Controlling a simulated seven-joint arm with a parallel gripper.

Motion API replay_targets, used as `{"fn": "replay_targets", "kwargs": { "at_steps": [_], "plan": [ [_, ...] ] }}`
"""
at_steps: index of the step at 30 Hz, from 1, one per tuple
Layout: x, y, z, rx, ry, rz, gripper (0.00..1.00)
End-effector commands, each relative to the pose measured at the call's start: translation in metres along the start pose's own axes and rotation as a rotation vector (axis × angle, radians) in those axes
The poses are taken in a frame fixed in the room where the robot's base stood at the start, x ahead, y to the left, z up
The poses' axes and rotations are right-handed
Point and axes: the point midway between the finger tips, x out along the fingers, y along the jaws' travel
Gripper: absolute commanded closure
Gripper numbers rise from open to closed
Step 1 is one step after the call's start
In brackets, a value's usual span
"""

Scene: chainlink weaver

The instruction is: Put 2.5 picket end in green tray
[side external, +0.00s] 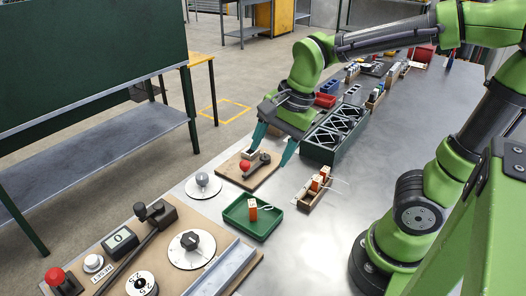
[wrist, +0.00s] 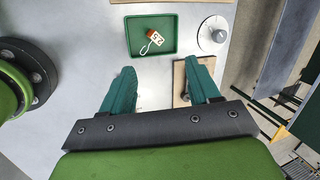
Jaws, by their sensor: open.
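The green tray (side external: 267,228) sits on the grey bench, and it also shows at the top of the wrist view (wrist: 135,28). An orange and white block (side external: 252,209) with a thin pale wire loop rests inside it. In the wrist view this block (wrist: 154,37) bears dark figures that look like 2.5, though they are small. My gripper (side external: 275,147) is open and empty, above and behind the tray in the side view, over the area of a wooden board. Its two teal fingers (wrist: 159,80) are wide apart in the wrist view, with the tray beyond their tips.
A wooden holder (side external: 307,201) with similar orange blocks stands right of the tray. A wooden board with a red-knobbed lever (side external: 245,166) lies below my gripper. A dark green crate (side external: 320,155) stands behind. A control panel with dials (side external: 140,284) lies front left. Bare bench lies to the right.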

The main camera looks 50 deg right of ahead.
Motion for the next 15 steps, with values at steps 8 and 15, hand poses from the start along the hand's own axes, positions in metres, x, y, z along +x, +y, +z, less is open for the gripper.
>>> {"fn": "replay_targets", "kwargs": {
  "at_steps": [8, 15],
  "plan": [
    [-0.039, 0.028, 0.005, -0.742, 0.102, -0.233, 0.39],
    [-0.047, 0.038, 0.007, -1.037, 0.202, -0.288, 0.39]
  ]
}}
